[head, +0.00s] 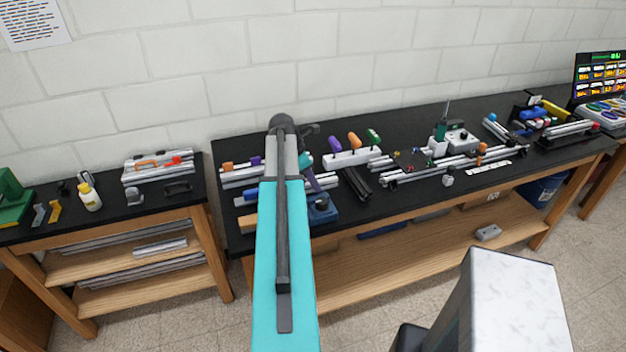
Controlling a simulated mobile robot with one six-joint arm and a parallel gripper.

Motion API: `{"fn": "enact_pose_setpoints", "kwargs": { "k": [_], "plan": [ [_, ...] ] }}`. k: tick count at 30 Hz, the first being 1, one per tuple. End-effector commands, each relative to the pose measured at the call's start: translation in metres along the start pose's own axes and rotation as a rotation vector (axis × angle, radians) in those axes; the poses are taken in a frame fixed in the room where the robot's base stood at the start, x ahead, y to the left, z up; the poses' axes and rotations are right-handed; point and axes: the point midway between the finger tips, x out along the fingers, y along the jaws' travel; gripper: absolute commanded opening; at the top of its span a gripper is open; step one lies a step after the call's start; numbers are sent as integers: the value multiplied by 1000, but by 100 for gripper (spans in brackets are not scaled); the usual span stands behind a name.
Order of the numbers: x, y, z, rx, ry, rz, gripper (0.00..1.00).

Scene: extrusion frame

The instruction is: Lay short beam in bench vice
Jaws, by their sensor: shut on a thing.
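The bench vice (323,213) is a blue block on the front of the black bench, just right of my teal arm. My arm covers the bench to its left. My gripper (317,190) shows only in small part, beside my arm and close above the vice. It is shut on a piece, most likely the short beam, whose outline is mostly hidden. I cannot tell whether this piece touches the vice.
Silver beams (238,176) lie at the bench's left end. A white rack of colored-handled tools (352,158) stands behind the vice, and dark bars (356,183) lie right of it. Long rails (440,168) fill the middle. A lower side bench (110,217) stands left, across a gap.

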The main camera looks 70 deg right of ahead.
Motion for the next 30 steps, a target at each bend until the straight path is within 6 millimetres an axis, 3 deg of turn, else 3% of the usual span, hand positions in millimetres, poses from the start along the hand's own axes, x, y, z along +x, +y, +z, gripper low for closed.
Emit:
{"fn": "enact_pose_setpoints", "kwargs": {
  "k": [24, 25, 28, 30],
  "plan": [
    [14, -2, -6, -2, 4, -5, 2],
    [15, -2, -6, -2, 5, -6, 34],
    [16, -2, -7, -3, 6, -8, 50],
    [16, -2, -8, -2, 7, -9, 50]
  ]
}}
